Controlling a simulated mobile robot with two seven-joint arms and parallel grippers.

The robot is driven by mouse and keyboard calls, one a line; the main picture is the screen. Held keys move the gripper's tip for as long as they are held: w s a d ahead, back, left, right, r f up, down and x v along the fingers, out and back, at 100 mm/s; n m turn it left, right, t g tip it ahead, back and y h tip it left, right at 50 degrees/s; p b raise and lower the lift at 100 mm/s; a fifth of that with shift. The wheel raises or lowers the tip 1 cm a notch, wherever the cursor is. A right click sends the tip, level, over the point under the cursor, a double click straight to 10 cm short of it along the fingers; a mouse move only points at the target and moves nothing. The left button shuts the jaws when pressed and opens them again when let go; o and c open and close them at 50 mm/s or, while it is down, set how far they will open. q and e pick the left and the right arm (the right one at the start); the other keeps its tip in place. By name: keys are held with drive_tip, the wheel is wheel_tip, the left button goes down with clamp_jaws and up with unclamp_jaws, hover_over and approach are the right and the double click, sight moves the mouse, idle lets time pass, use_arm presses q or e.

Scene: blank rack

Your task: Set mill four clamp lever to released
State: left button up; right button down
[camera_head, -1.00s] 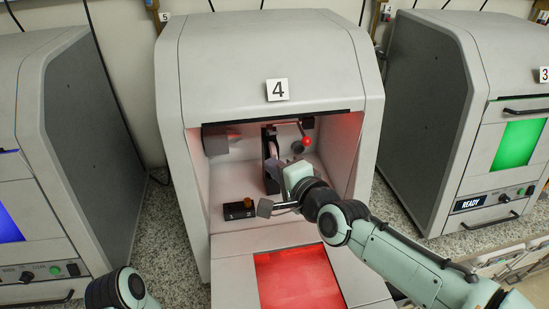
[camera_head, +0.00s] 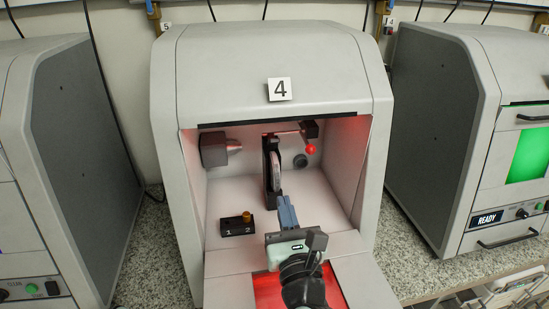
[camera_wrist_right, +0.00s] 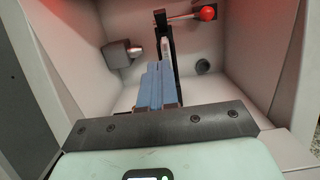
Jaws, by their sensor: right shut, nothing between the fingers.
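Mill four (camera_head: 265,85) is the grey machine with the "4" label and an open front. Its clamp lever has a red ball end (camera_head: 310,149) and hangs at the upper right of the chamber; the ball also shows in the wrist view (camera_wrist_right: 207,13). My right gripper (camera_head: 286,200) is at the chamber's front, lower than the lever and apart from it. Its blue-grey fingers (camera_wrist_right: 157,78) are shut and empty, pointing into the chamber. My left gripper is not in view.
A black upright holder (camera_head: 268,158) with a pale disc stands mid-chamber. A grey spindle block (camera_head: 214,150) is on the left wall. A small black box (camera_head: 238,227) with an orange knob sits on the floor. A round dark knob (camera_head: 300,160) is on the back wall.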

use_arm(q)
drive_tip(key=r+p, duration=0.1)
drive_tip(key=p, duration=0.1)
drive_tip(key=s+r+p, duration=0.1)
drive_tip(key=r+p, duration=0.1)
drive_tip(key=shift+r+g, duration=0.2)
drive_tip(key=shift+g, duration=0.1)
use_arm(e)
drive_tip(key=r+x, duration=0.1)
drive_tip(key=x, duration=0.7)
drive_tip(key=r+x, duration=0.1)
drive_tip(key=x, duration=0.3)
drive_tip(key=shift+s+r, duration=0.25)
drive_tip(key=shift+r, duration=0.15)
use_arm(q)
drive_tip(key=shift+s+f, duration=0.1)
